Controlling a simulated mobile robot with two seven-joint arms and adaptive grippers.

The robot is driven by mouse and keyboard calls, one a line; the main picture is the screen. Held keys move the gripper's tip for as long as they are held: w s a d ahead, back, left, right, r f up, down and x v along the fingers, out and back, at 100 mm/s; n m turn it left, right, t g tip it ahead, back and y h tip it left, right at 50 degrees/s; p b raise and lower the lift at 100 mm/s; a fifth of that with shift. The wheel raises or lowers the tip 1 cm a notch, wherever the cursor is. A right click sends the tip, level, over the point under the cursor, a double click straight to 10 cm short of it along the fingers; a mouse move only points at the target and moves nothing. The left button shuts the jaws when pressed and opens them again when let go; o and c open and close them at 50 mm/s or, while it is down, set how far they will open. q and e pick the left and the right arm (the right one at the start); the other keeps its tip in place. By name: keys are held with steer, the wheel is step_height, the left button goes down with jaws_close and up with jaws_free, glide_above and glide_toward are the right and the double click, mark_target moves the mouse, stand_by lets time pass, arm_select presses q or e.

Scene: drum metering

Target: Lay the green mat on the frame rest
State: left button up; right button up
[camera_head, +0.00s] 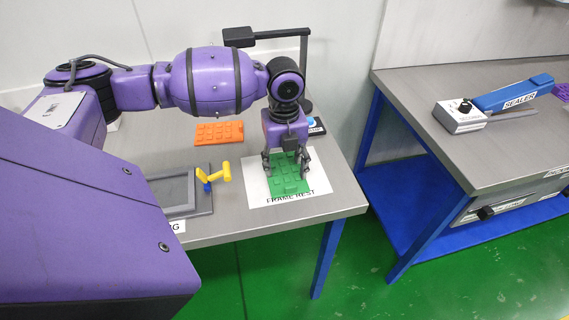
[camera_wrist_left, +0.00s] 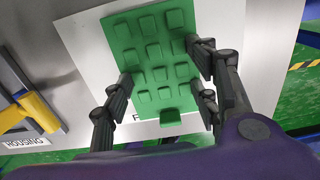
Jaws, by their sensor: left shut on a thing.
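The green mat (camera_head: 288,180), with rows of raised pads, is over the white frame rest sheet (camera_head: 258,196) near the table's right end. It also shows in the left wrist view (camera_wrist_left: 149,82), with the white frame rest (camera_wrist_left: 83,40) around it. My left gripper (camera_head: 287,166) points down and is shut on the green mat, its fingers at the mat's two side edges. I cannot tell whether the mat touches the sheet. My right gripper does not show.
A dark grey tray (camera_head: 172,192) with a yellow lever (camera_head: 221,173) stands left of the frame rest. An orange mat (camera_head: 219,133) lies behind it. A black stand (camera_head: 305,65) rises at the back. Another table with a sealer (camera_head: 513,94) is at right, beyond a floor gap.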

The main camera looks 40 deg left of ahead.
mark_target(285, 171)
arm_select(q)
steer(key=shift+f, duration=0.1)
steer(key=o, duration=1.2)
step_height(285, 171, up, 12)
steer(key=shift+r+p, duration=0.1)
steer(key=shift+p, duration=0.25)
steer(key=shift+d, duration=0.1)
